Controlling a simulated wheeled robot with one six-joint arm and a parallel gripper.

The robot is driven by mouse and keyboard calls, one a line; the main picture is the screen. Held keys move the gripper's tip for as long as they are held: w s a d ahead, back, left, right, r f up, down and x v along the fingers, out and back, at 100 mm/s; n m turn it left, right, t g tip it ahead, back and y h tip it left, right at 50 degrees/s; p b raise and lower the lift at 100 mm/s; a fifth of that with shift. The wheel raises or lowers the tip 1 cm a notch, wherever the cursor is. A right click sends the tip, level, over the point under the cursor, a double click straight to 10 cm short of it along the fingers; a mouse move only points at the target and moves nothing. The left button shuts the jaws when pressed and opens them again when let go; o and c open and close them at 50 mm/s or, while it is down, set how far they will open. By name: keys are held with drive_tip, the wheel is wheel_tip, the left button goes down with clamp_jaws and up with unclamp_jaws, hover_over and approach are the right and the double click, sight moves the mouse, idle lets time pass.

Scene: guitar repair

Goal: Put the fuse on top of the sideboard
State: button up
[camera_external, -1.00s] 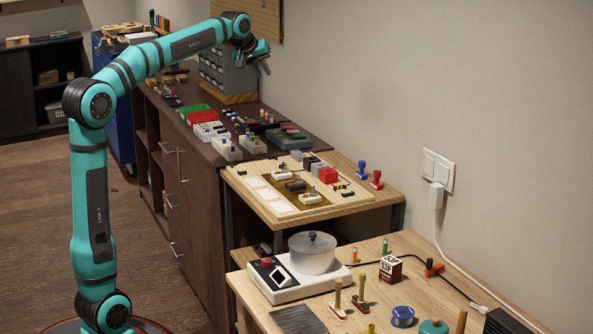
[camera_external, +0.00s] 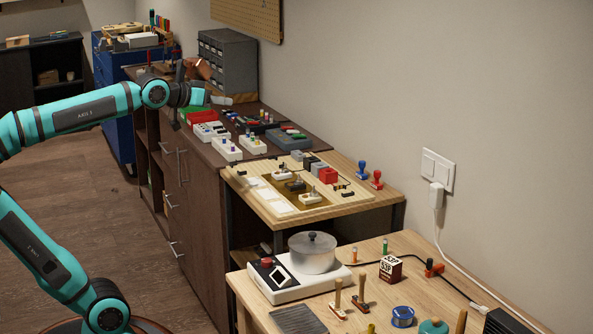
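The sideboard (camera_external: 203,200) is a long dark brown cabinet with metal handles, running along the wall left of centre. I cannot pick out the fuse; anything that small is not clear at this distance. My gripper (camera_external: 212,98) is at the end of the arm, over the far part of the sideboard top, in front of the grey drawer unit. Its fingers are small and partly lost against the things behind. I cannot tell whether they are open or shut, or whether they hold anything.
A grey drawer unit (camera_external: 228,62) stands at the sideboard's far end. White blocks (camera_external: 226,148), a red bin (camera_external: 203,116) and a dark green-grey case (camera_external: 288,139) crowd its top. A wooden board (camera_external: 283,206) and a bench with a white hotplate-like device (camera_external: 287,284) stand nearer.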

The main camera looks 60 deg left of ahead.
drive_tip(key=s+d+f+m+t+h, duration=0.1)
drive_tip(key=s+d+f+m+t, duration=0.2)
drive_tip(key=s, duration=0.7)
wheel_tip(320, 180, down, 3)
drive_tip(key=shift+d+r+h, duration=0.2)
drive_tip(key=shift+d+h, duration=0.2)
drive_tip(key=shift+d, duration=0.65)
